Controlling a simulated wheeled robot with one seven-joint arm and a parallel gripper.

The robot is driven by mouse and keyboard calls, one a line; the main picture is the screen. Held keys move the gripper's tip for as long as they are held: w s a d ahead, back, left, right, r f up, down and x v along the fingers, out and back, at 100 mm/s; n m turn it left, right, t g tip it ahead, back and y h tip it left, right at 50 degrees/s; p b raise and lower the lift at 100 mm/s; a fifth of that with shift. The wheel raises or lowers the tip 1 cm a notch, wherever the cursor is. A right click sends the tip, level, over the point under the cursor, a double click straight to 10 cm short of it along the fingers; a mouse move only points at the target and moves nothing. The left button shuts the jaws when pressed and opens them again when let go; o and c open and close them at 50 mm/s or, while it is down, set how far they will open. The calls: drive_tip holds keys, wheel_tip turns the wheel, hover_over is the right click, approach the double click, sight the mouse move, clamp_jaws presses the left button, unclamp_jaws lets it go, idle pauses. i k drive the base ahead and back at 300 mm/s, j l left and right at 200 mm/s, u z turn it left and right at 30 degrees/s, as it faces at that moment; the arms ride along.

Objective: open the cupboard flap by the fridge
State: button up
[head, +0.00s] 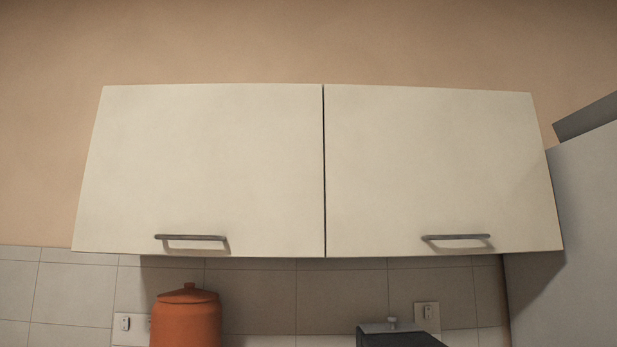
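Two cream cupboard flaps hang side by side on the wall in the head view, both closed. The right flap (430,170) is the one beside the fridge (575,240), a tall grey body at the right edge. A dark bar handle (456,237) runs level near the right flap's lower edge. The left flap (210,165) has a similar handle (191,238) near its lower edge. A thin dark gap separates the two flaps. My gripper is not in view.
An orange lidded jar (186,318) stands below the left flap. A dark box-shaped thing (400,340) with a knob on top is below the right flap, partly cut off. Wall sockets (427,312) are on the tiles. No obstacle shows in front of the flaps.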

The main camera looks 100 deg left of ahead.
sight(410, 171)
drive_tip(key=u, duration=2.95)
